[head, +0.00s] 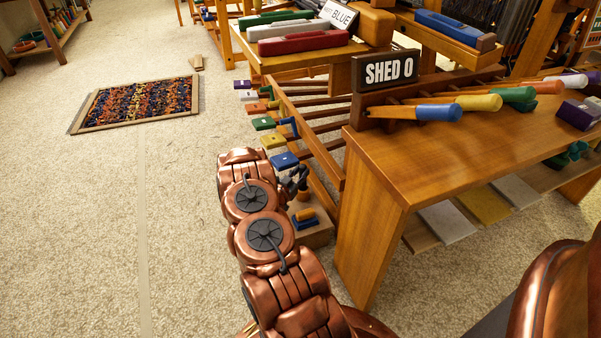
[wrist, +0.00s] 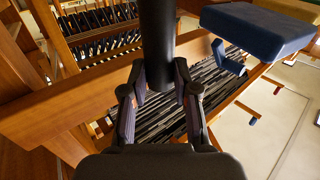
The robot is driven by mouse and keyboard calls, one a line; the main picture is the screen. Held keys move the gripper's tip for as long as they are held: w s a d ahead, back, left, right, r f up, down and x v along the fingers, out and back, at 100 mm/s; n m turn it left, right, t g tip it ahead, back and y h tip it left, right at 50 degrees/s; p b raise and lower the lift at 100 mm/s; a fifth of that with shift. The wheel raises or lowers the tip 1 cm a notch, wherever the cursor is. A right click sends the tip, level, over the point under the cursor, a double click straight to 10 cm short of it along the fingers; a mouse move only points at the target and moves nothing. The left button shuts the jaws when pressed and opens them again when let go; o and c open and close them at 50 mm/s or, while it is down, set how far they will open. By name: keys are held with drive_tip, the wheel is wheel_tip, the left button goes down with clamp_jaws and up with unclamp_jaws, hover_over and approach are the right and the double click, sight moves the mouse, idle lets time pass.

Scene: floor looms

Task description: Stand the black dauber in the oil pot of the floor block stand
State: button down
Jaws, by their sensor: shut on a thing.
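My gripper (wrist: 161,84) is shut on a black cylinder (wrist: 157,40), which looks like the black dauber. The cylinder runs up out of the top of the wrist view, so its far end is hidden. In the head view my gripper (head: 297,181) is small and dark beside the loom's pedals, mostly behind my copper arm. Below and right of it a low wooden block (head: 316,236), probably the floor block stand, sits on the carpet with blue and yellow pieces on it. I cannot make out the oil pot.
A blue pedal (head: 285,160) is close to my gripper; a blue block (wrist: 257,32) shows at right in the wrist view. The wooden bench (head: 375,220) with the SHED 0 sign (head: 386,69) stands right of the block. Open carpet (head: 120,220) lies left, with a framed woven mat (head: 135,103).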

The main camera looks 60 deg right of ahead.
drive_tip(key=shift+f, duration=0.8)
drive_tip(key=c, duration=0.8)
unclamp_jaws()
drive_tip(key=s+a, duration=0.1)
drive_tip(key=a, duration=1.1)
drive_tip(key=shift+r, duration=0.1)
idle(0.8)
